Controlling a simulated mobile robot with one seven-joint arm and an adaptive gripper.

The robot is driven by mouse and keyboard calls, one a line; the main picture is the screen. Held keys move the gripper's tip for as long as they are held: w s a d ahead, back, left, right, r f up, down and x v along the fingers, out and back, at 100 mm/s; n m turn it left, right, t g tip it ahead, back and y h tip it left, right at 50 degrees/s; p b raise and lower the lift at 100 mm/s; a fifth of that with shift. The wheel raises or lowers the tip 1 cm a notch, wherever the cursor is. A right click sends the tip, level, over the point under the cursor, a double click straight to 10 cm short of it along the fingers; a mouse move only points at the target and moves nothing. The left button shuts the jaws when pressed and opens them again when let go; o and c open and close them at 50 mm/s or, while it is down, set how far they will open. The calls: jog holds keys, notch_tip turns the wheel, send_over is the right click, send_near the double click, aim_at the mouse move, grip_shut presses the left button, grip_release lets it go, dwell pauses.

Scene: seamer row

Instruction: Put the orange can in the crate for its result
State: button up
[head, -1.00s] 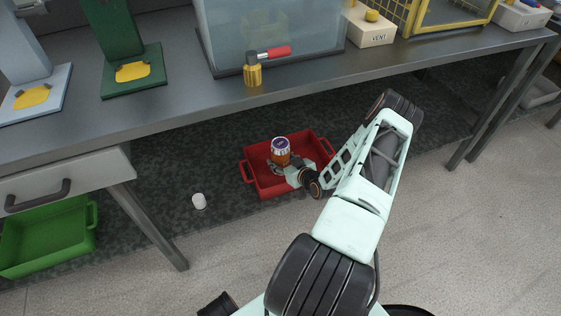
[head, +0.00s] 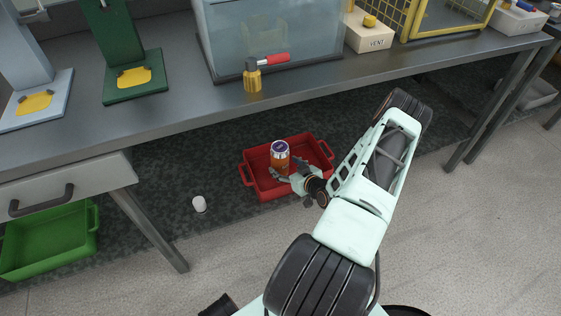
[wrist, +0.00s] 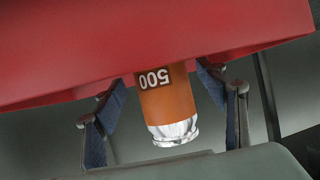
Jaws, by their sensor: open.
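The orange can (head: 281,161) stands upright in the red crate (head: 250,181) on the floor under the bench. It has a purple-and-white top in the head view. In the wrist view the can (wrist: 168,104) carries a dark label reading 500, upside down, and a silvery end. My gripper (head: 290,181) is low at the crate's near side, beside the can. In the wrist view its two fingers are spread on either side of the can, with gaps showing. The can's base is hidden in the head view.
A green crate (head: 50,242) sits under the drawer at left. A small white cylinder (head: 199,204) lies on the dark mat left of the red crate. The bench (head: 160,110) overhangs the crate, with a leg (head: 150,228) to the left.

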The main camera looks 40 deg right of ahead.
jog(key=p+v, duration=0.1)
jog(key=v, duration=0.7)
jog(key=shift+p, duration=0.3)
jog(key=shift+d, duration=0.1)
